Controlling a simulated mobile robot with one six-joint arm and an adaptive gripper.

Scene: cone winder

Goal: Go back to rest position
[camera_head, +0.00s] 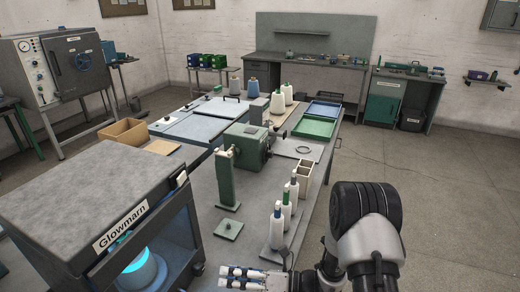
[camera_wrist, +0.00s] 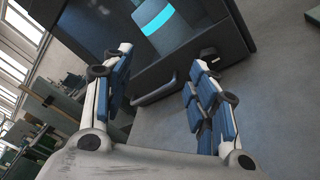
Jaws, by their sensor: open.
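My gripper (camera_head: 240,277) is at the bottom of the head view, near the front of the grey table, beside the open front of the box labelled Glowmarn (camera_head: 118,222). In the wrist view my gripper (camera_wrist: 160,85) has its two blue-padded fingers spread apart, with nothing between them. The same cone (camera_wrist: 155,22) shows beyond the fingers in the wrist view. My arm bends up at the lower right of the head view.
A green tray (camera_head: 313,127) and cardboard box (camera_head: 125,132) are farther back. Floor at right is clear.

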